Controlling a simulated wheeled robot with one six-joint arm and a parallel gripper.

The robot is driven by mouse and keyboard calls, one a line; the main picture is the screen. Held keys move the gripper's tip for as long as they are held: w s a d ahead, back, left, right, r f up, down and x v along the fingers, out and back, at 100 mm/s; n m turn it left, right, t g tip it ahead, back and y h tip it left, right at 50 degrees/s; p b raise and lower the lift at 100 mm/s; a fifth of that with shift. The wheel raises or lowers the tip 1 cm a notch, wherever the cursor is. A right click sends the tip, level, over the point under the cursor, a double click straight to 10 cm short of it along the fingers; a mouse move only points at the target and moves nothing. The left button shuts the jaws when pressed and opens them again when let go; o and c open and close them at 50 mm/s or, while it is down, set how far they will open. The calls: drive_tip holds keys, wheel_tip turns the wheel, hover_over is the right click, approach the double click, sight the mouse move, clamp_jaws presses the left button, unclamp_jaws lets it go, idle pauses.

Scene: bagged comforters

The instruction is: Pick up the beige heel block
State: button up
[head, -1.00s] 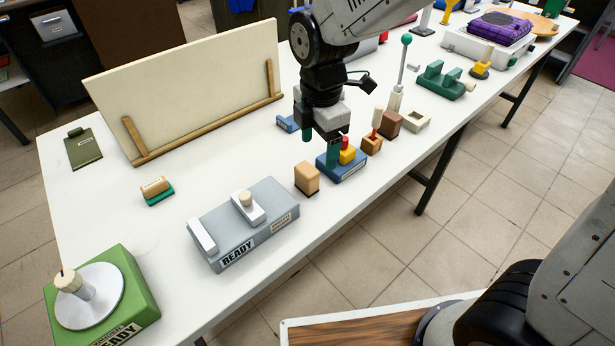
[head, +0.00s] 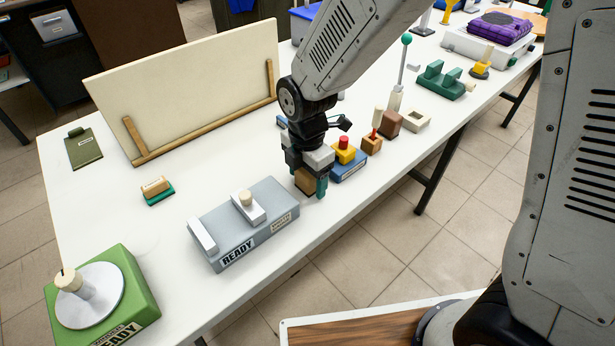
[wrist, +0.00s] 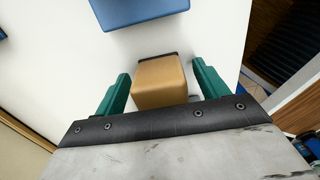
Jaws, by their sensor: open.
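The beige heel block (head: 305,182) stands on the white table near its front edge, partly hidden by my gripper in the head view. In the wrist view the block (wrist: 160,82) sits between the two green fingers, with a dark strip along its far bottom edge. My gripper (wrist: 160,90) is open, one finger on each side of the block, with a visible gap at each side. In the head view my gripper (head: 309,183) is down over the block, pointing downward.
A grey box marked READY (head: 243,225) stands just left of the block. A blue base (head: 350,168) with yellow and red pieces stands close on the right, and small brown blocks (head: 389,124) lie beyond. The table's front edge is near.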

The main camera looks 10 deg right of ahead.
drive_tip(key=c, duration=1.1)
